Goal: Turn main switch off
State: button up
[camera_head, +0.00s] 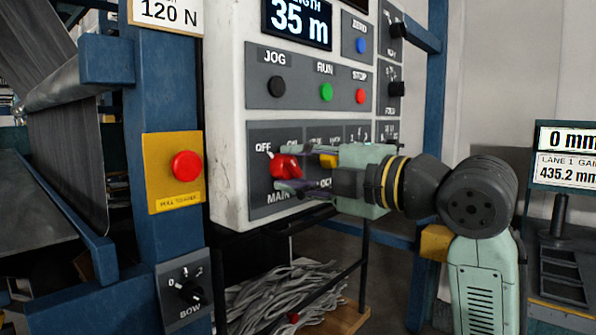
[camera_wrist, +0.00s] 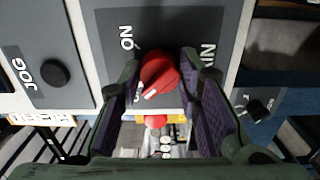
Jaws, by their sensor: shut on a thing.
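The main switch is a red rotary knob (camera_head: 283,166) on the dark lower panel of the white control box, with MAIN printed below it and OFF at its upper left. The ON label is mostly hidden by my gripper in the head view. My gripper (camera_head: 288,170) reaches in from the right, with one finger above the knob and one below, shut on it. In the wrist view the knob (camera_wrist: 158,72) sits between the fingertips (camera_wrist: 161,66). Its white mark points to the lower left there, on the OFF side, away from the readable ON label.
A yellow plate with a red stop button (camera_head: 187,165) is on the blue post at left, above a black BOW knob (camera_head: 189,290). JOG, RUN and STOP buttons (camera_head: 326,92) sit above the switch. Grey strips (camera_head: 285,295) lie below the box.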

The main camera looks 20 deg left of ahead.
dwell(0.4)
jog(key=o, duration=1.2)
jog(key=shift+c, duration=0.2)
jog(key=v, duration=1.2)
